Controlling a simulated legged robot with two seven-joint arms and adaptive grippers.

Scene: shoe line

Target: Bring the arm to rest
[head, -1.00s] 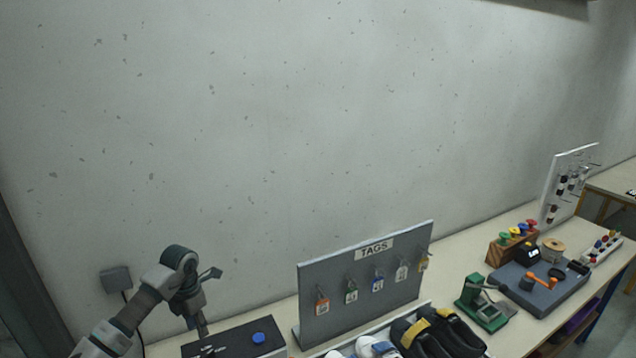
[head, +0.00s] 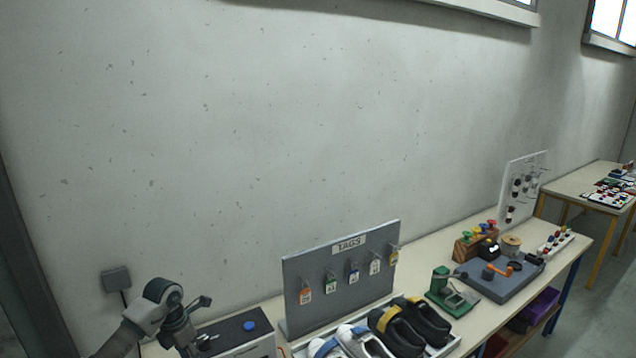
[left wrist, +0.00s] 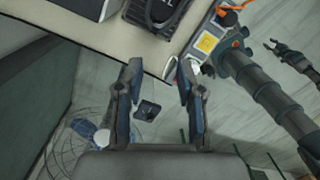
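My left arm (head: 150,312) comes in at the lower left of the head view, bent, beside a dark-topped box with a blue button (head: 250,325). Its fingers are not clear there. In the left wrist view my left gripper (left wrist: 158,88) has its two fingers wide apart with nothing between them; floor and a small dark object show beyond the gap. A dark arm, which looks like my right one, crosses the right of that view. A small gripper (left wrist: 272,46) shows there with its fingertips parted and nothing visible between them. The head view does not show the right gripper.
The bench holds a TAGS board (head: 345,296) with several hanging tags, a tray with white and black shoes (head: 410,325), a green device (head: 452,290) and a grey mat (head: 500,284). The wall stands behind. A second table (head: 575,182) is at far right.

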